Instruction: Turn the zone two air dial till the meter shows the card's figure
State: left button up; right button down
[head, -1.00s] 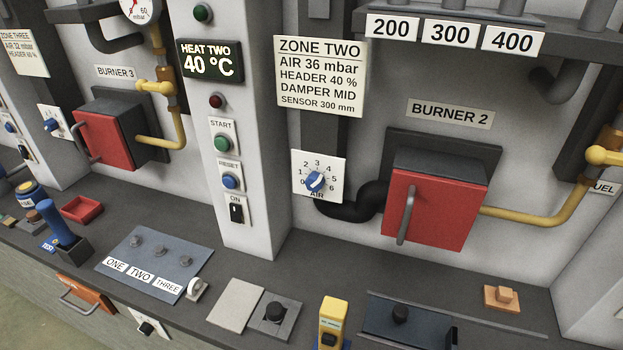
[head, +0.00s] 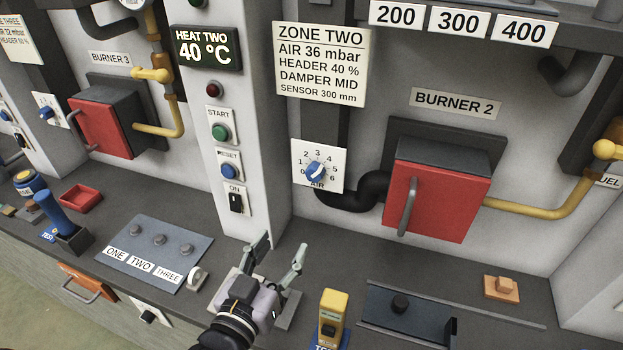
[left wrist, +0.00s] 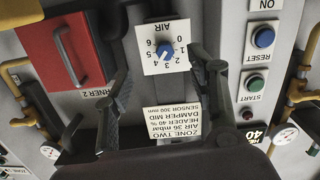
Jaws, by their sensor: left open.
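The zone two air dial (head: 315,172) is a blue knob on a white plate numbered 0 to 6, left of burner 2. I cannot read its setting surely. It also shows upside down in the left wrist view (left wrist: 165,50), between and beyond my fingers. The zone two card (head: 320,64) reads AIR 36 mbar. My left gripper (head: 280,249) is open and empty, below the dial and apart from it. A round meter (left wrist: 48,152) shows small in the left wrist view, too small to read; I cannot tell whether it is zone two's. My right gripper is not seen.
The red burner 2 box (head: 437,195) with its handle juts out right of the dial. A black pipe (head: 352,197) bends below the dial. The pillar with START (head: 221,131) and RESET buttons stands to the left. A yellow device (head: 331,318) stands on the counter.

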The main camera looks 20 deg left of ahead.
pick_arm(q)
jog(key=r, duration=0.2)
jog(key=t+b, duration=0.1)
jog(key=b, duration=0.2)
send_near(313, 178)
jog(key=w+p, duration=0.1)
jog(key=w, duration=0.3)
jog(key=w+p, duration=0.2)
jog(key=w, duration=0.3)
jog(key=shift+d, duration=0.2)
jog(key=shift+c, duration=0.6)
jog(key=c, duration=1)
jog(key=shift+r+n+p, duration=0.1)
jog(key=shift+n+p, duration=0.6)
jog(key=shift+p, duration=0.05)
